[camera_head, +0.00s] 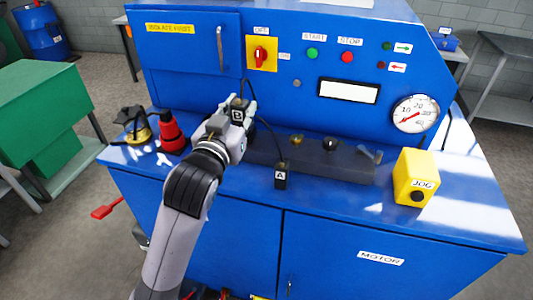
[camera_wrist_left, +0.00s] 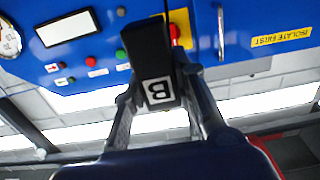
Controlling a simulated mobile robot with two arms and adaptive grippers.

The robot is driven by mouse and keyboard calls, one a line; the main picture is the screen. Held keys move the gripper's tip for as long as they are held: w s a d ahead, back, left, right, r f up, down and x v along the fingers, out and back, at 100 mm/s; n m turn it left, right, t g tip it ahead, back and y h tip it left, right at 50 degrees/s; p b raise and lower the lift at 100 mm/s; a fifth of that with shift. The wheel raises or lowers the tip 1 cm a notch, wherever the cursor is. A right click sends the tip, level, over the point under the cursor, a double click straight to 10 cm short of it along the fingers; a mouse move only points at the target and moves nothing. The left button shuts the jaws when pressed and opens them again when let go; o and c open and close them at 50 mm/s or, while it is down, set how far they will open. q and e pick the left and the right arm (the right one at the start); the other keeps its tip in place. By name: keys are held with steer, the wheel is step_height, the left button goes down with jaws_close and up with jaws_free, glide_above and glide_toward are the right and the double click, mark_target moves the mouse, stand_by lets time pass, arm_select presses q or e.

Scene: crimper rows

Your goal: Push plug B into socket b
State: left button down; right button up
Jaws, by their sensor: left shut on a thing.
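My left gripper (camera_head: 240,108) is shut on plug B (camera_head: 237,116), a black block with a white letter B label. It holds plug B above the left part of the blue bench top, in front of the machine's upright panel. Plug B also shows between the fingers in the left wrist view (camera_wrist_left: 158,75), with its label facing the camera. A black cable runs from it. Socket b cannot be made out in either view; my gripper and arm cover part of the bench there. My right gripper is not in view.
Plug A (camera_head: 281,178) is on the bench, with a cable behind it. A dark strip (camera_head: 335,171) bears small knobs. The yellow JOG box (camera_head: 415,177) is right.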

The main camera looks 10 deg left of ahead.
arm_select(q)
steer(key=r, duration=0.1)
steer(key=w+r, duration=0.1)
steer(key=r, duration=0.1)
steer(key=shift+w+d+r, duration=0.15)
steer(key=shift+w+d, duration=0.05)
steer(key=shift+d, duration=0.05)
step_height(320, 180, down, 16)
steer(key=shift+a+r+p, duration=0.1)
steer(key=shift+p, duration=0.3)
step_height(320, 180, down, 4)
steer(key=shift+s+r, duration=0.1)
steer(key=shift+r, duration=0.15)
steer(key=shift+f, duration=0.1)
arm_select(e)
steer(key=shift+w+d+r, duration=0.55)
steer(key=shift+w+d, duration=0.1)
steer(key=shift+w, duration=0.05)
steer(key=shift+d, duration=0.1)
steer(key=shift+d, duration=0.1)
